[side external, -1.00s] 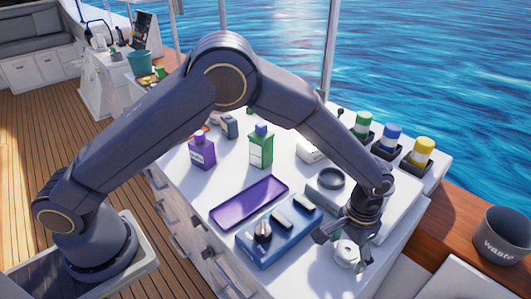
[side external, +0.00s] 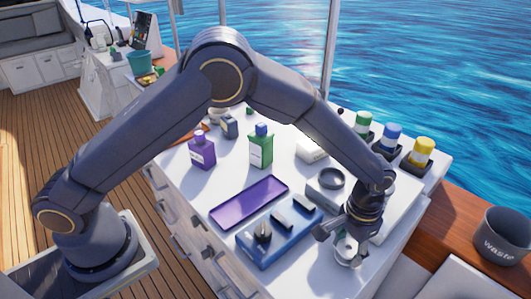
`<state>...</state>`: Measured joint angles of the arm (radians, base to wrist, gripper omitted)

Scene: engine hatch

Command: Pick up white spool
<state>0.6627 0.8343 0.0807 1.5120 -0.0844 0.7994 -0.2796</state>
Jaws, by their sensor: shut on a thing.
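The white spool (side external: 346,256) stands near the front right edge of the white counter. It is small and round, and its upper part is partly hidden by my gripper. My gripper (side external: 345,240) points down over the spool and is shut on it. The spool appears to be still at the counter surface; I cannot tell whether there is a gap below it.
A blue tray with dark pieces (side external: 280,232) lies just left of my gripper, and a purple tray (side external: 248,202) beyond it. A dark ring (side external: 331,179) sits on a grey box behind. Purple (side external: 202,152) and green (side external: 261,147) bottles stand further back. A waste bin (side external: 503,236) is at right.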

